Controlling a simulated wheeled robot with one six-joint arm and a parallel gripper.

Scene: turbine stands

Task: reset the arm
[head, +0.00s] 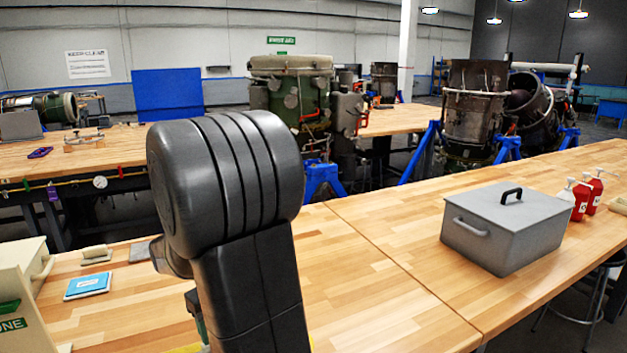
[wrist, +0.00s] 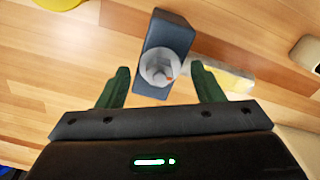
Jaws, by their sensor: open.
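My gripper (wrist: 160,88) shows in the wrist view with its two green fingers spread apart. It is open, with nothing held between the fingers. Beyond the fingertips, a dark grey block-like holder (wrist: 173,32) with a clear, round container (wrist: 160,66) at its near end is in view over the wooden bench. I cannot tell how far below the fingers it is. In the head view my black arm (head: 235,200) stands up in front of the bench and hides part of it. The gripper itself is hidden there.
A grey metal box (head: 503,228) stands on the wooden bench (head: 375,285) at right, beside red bottles (head: 581,195). A blue booklet (head: 88,283) and a cream box (head: 22,290) are at left. Turbine parts (head: 290,95) stand behind. Bench between arm and grey box is clear.

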